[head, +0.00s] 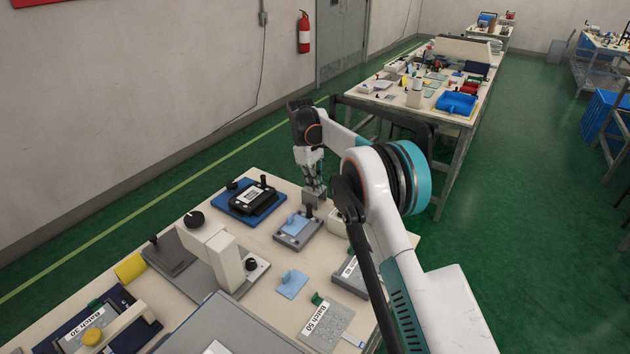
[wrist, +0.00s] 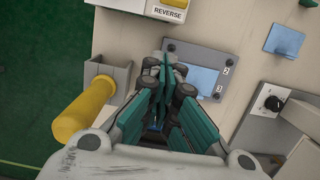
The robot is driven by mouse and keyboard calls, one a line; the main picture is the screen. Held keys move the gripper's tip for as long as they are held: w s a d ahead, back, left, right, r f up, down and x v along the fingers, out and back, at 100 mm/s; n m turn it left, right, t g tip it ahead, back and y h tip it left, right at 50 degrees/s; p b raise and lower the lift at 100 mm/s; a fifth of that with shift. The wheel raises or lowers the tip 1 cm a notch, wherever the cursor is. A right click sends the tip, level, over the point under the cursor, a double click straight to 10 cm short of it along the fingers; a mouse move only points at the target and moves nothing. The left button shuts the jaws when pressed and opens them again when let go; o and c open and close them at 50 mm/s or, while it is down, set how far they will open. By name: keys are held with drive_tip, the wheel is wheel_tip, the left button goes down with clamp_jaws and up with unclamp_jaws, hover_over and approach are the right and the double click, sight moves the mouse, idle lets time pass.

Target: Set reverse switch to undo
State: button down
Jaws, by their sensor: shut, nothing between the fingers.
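In the head view my gripper (head: 315,187) points down near a small grey block (head: 314,198) at the bench's far end. No undo marking is legible.
A grey plate (wrist: 185,52) with blue film and numbers lies by the fingers. A yellow handle (wrist: 82,112) sticks out of a grey block on the left. A black knob (wrist: 272,103) and blue tabbed film (wrist: 284,40) are at right. Other devices crowd the bench.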

sight(339, 208)
drive_tip(key=f, duration=0.2)
drive_tip(key=f+b, duration=0.1)
drive_tip(key=d+f, duration=0.1)
drive_tip(key=f, duration=0.1)
drive_tip(key=shift+s+f, duration=0.3)
drive_tip(key=s+d+r, duration=0.1)
drive_tip(key=s+d+r+b, duration=0.1)
drive_tip(key=shift+d+r, duration=0.35)
